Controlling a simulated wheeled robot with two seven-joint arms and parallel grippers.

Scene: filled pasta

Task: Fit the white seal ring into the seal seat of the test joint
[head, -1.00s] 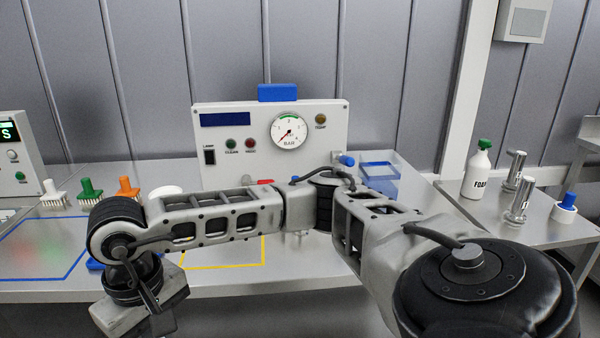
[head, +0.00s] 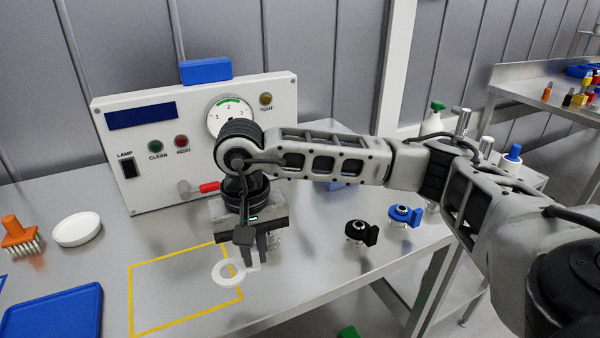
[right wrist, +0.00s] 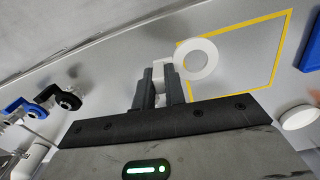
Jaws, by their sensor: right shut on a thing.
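The white seal ring (head: 228,272) is a flat ring with a small tab, and it also shows in the right wrist view (right wrist: 196,58). My right gripper (head: 254,264) is shut on the tab, its fingers pointing down; in the right wrist view the fingertips (right wrist: 160,74) close around the white tab. The ring appears level, over the right edge of the yellow-outlined square; I cannot tell its height above the table. A small metallic part (head: 274,239) shows partly behind the gripper; I cannot tell whether it is the test joint. My left gripper is out of view.
A gauge panel (head: 140,178) stands behind, with a red-handled valve (head: 207,187). A white dish (head: 77,230), an orange brush (head: 20,236) and a blue tray (head: 55,315) are left.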

